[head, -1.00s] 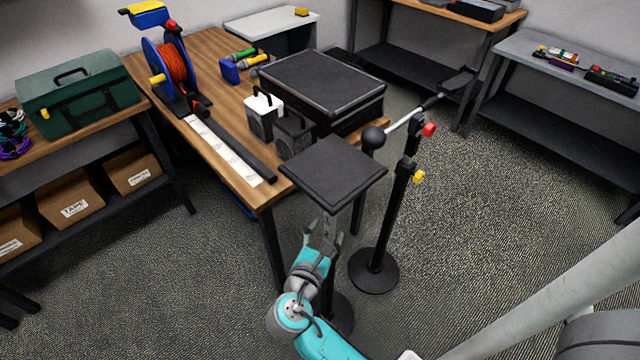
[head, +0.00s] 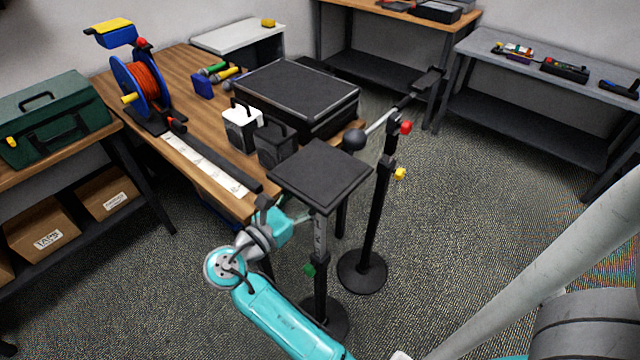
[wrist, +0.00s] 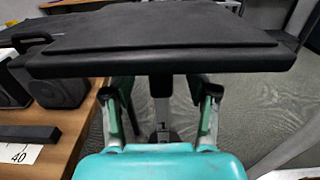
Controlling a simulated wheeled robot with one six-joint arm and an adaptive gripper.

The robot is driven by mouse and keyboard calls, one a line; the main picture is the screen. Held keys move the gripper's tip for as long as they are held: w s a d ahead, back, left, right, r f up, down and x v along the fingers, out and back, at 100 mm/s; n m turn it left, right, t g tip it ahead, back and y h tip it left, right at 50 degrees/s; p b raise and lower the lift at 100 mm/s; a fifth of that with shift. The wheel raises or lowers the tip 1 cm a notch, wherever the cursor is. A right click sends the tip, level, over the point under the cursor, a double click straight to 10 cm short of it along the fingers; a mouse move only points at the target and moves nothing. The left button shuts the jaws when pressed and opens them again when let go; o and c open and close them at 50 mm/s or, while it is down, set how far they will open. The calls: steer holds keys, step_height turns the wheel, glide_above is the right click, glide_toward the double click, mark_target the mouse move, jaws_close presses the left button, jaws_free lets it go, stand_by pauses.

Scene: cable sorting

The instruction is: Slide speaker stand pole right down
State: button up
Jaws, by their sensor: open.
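The speaker stand has a black square top plate (head: 320,175) on an upright pole. The pole's grey upper part (head: 320,236) runs down into a black lower tube (head: 320,290) with a green knob (head: 309,270) at the joint. In the wrist view the plate (wrist: 160,40) spans the upper picture, and the pole (wrist: 161,100) stands below it, between my fingers. My gripper (wrist: 160,92) is open just under the plate, one finger on each side of the pole; contact cannot be told. In the head view my wrist is left of the pole, the fingers partly hidden.
A wooden table (head: 190,130) stands left and behind, with small speakers (head: 277,145), a black case (head: 295,90) and a cable reel (head: 140,85). A boom stand (head: 372,220) with red and yellow knobs is close on the right. Carpet farther right is open.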

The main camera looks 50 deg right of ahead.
steer(key=shift+w+d, duration=0.1)
steer(key=shift+d, duration=2.5)
jaws_close()
